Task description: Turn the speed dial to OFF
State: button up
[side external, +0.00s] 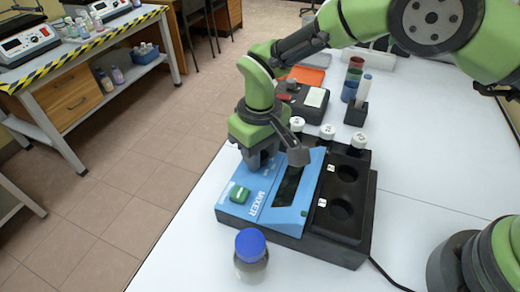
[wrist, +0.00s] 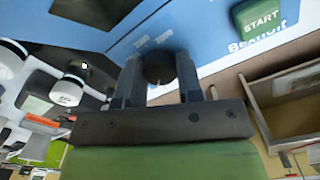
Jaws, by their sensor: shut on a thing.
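The blue mixer panel (side external: 256,205) lies on a black base on the white table, with "MIXER" printed on it. A green START button (side external: 240,194) sits on its left part, and it also shows at the top right of the wrist view (wrist: 259,18). My gripper (side external: 262,160) points down over the far left part of the panel. In the wrist view, the dark round speed dial (wrist: 158,68) is between my two fingers (wrist: 160,85), which are shut on it. The dial is hidden by the gripper in the side view, and its setting cannot be read.
A black rack (side external: 372,185) with round wells and white-capped vials (side external: 327,131) adjoins the panel on the right. A bottle with a blue cap (side external: 251,243) stands in front. A dark device (side external: 303,101) and a small tube holder (side external: 356,113) stand behind.

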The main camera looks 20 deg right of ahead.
jog(key=o, duration=0.9)
jog(key=shift+r, duration=0.1)
notch_tip(320, 180, up, 10)
jog(key=shift+f, duration=0.1)
